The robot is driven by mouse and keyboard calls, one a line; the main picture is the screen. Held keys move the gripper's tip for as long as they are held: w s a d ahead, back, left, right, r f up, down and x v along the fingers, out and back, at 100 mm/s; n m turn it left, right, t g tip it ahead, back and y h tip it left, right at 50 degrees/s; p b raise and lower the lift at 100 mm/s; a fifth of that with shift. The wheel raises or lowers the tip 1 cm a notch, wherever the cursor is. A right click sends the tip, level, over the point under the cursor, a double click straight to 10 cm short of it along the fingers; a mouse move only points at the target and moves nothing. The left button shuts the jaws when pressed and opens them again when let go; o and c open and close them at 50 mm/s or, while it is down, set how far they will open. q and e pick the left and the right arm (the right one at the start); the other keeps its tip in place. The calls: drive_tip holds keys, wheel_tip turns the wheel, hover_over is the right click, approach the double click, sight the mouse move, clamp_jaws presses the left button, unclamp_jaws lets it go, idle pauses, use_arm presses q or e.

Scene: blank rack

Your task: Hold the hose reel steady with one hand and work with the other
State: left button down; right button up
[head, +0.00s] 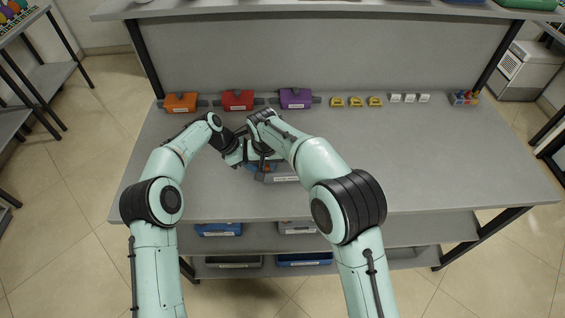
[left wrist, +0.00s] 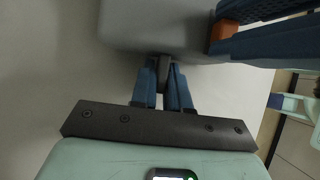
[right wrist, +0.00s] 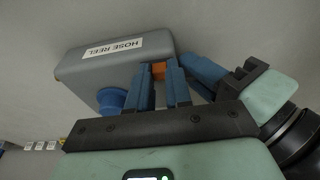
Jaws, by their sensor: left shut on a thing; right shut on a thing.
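The hose reel is a grey box labelled HOSE REEL (right wrist: 110,55), lying on the workbench; it is mostly hidden behind my arms in the head view (head: 282,178). It also shows in the left wrist view (left wrist: 160,28). A blue round part (right wrist: 112,99) sticks out from its side. My left gripper (left wrist: 164,72) is shut on a dark grey tab at the box's edge. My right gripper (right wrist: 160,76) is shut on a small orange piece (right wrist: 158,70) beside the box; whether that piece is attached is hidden. The two grippers are close together.
Orange (head: 181,102), red (head: 238,99) and purple (head: 295,98) boxes stand along the bench's back. Yellow items (head: 355,102), white blocks (head: 409,98) and a small holder (head: 464,98) stand farther right. The bench's right half (head: 440,155) is clear. Bins (head: 218,229) sit on the shelf below.

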use_arm(q)
drive_tip(key=shift+a, duration=0.1)
use_arm(e)
drive_tip(key=shift+d, duration=0.45)
drive_tip(key=o, duration=0.7)
drive_tip(key=shift+r, duration=3.55)
use_arm(q)
drive_tip(key=c, duration=1)
unclamp_jaws()
drive_tip(key=shift+c, duration=0.2)
